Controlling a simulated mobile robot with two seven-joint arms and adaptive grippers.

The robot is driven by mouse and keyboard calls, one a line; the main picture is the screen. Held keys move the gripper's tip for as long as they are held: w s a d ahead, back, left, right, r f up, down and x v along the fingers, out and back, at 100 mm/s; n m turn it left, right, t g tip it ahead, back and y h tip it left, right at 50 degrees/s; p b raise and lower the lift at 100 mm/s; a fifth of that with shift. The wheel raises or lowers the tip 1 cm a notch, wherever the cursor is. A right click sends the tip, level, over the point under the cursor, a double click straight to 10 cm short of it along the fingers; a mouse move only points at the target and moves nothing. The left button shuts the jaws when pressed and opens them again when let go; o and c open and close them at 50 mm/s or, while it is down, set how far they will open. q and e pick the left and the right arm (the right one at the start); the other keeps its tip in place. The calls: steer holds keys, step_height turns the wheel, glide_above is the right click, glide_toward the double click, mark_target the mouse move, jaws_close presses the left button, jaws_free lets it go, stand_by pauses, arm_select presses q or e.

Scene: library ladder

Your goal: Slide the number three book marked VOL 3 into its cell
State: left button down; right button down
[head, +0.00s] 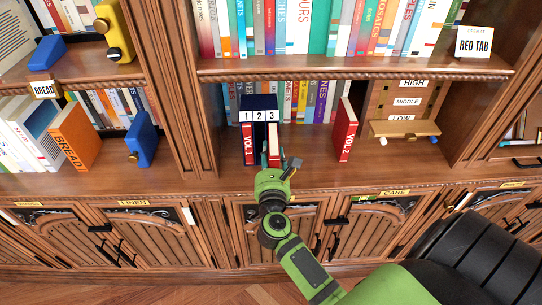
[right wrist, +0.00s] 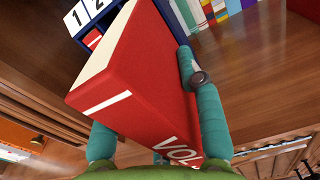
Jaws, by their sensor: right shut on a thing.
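A dark blue holder (head: 259,114) with cells labelled 1, 2 and 3 stands on the lower shelf; part of it also shows in the right wrist view (right wrist: 121,8). A red book marked VOL. 1 (head: 248,146) is in cell 1. My right gripper (head: 277,172) is shut on another red book (head: 274,146), below the label 3. In the right wrist view the held book (right wrist: 135,75) is between two teal fingers, its spine towards me, slightly tilted. Its spine reads VOL; the number is hidden. How deep it sits in cell 3 is unclear. My left gripper is not in view.
A red VOL. 2 book (head: 345,130) stands apart to the right of the holder. A small wooden rack (head: 404,128) marked HIGH, MIDDLE, LOW is further right. Books line the shelf behind, and the upper shelf edge (head: 350,73) overhangs. Bare shelf lies between holder and VOL. 2.

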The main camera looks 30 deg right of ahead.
mark_target(273, 161)
steer(key=shift+s+a+r, duration=0.1)
steer(key=shift+s+a, duration=0.05)
steer(key=shift+s, duration=0.05)
stand_by(2.5)
steer(key=shift+w, duration=0.2)
stand_by(1.4)
steer(key=shift+w+d, duration=0.3)
steer(key=shift+p+x, duration=0.3)
steer(key=shift+x, duration=1.15)
steer(key=c, duration=0.7)
jaws_free()
steer(key=v, duration=1.2)
steer(key=shift+s+d, duration=0.1)
steer(key=shift+c, duration=0.5)
